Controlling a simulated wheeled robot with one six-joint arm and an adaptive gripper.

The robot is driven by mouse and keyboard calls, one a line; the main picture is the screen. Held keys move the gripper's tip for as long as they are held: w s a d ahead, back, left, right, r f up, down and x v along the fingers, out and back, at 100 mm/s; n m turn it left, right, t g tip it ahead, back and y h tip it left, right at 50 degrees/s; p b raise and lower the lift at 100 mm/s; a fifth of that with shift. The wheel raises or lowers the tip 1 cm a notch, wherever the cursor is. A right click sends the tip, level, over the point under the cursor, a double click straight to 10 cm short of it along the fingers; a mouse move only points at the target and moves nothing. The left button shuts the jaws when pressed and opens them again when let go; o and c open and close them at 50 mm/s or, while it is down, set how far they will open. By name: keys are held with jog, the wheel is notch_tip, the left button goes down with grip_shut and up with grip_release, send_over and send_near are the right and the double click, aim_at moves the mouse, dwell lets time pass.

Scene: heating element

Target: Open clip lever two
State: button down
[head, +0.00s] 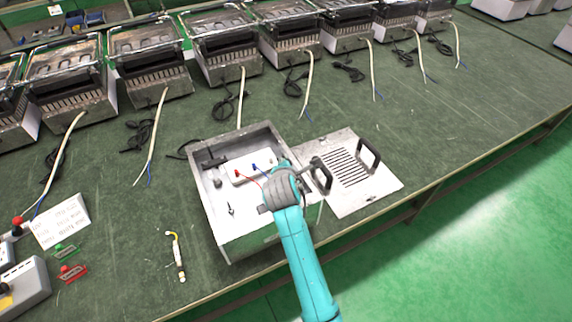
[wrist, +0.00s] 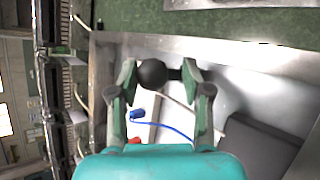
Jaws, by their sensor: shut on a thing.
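In the wrist view, my gripper (wrist: 160,76) has its two fingers closed around a black ball-shaped knob (wrist: 152,74) with a short dark stem. A blue clip (wrist: 137,114) with a blue wire and a red clip (wrist: 133,141) lie just below it in that picture. In the head view, a white terminal block (head: 247,168) sits inside the open metal box, with the red clip (head: 237,173) and the blue clip (head: 254,166) on it. My wrist covers the box's right side there and hides the fingertips and knob. I cannot tell which lever is number two.
The open metal box (head: 226,246) stands on the green bench. A slotted metal panel with black handles (head: 378,196) lies to its right. A small probe-like tool (head: 179,259) lies left of it. Several heater units with loose cables line the back.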

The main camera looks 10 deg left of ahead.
jog(key=shift+s+d+f+t, duration=0.25)
jog(key=shift+f+t, duration=0.05)
jog(key=shift+f, duration=0.25)
jog(key=shift+c, duration=2.2)
grip_release()
jog(key=shift+w, duration=0.1)
jog(key=shift+o, duration=0.3)
jog(key=shift+r, duration=0.2)
jog(key=shift+a+r, duration=0.1)
jog(key=shift+r, duration=0.05)
jog(key=v, duration=1.1)
jog(key=shift+s+d, duration=0.2)
jog(key=shift+s, duration=0.25)
